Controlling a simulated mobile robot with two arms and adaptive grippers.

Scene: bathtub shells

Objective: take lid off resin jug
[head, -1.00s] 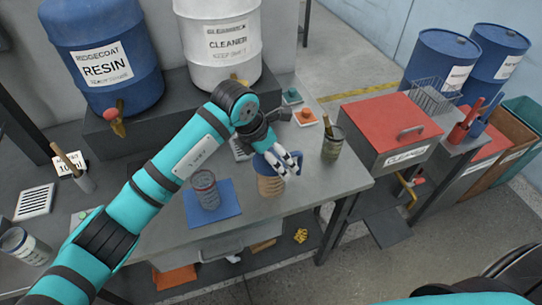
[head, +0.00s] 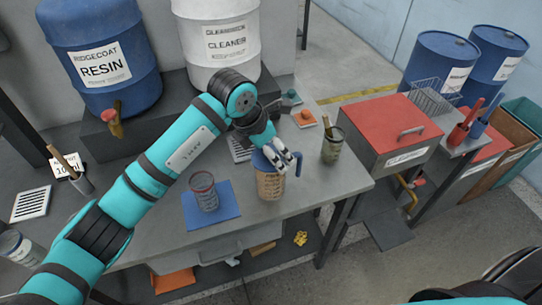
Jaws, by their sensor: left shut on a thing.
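The resin jug (head: 270,188) stands upright near the front right part of the grey bench. Its body is tan with dark markings. A blue lid (head: 260,161) shows at its top, partly hidden by my gripper. My left gripper (head: 286,166) comes down over the jug's top from behind and is shut on the lid. I cannot see a gap between the lid and the jug. My right gripper is not in view.
A clear cup with a red rim (head: 204,190) stands on a blue mat (head: 229,209) left of the jug. A brush can (head: 332,147) stands to the right. The resin drum (head: 103,60) and the cleaner drum (head: 218,45) stand behind. The bench's front edge is close.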

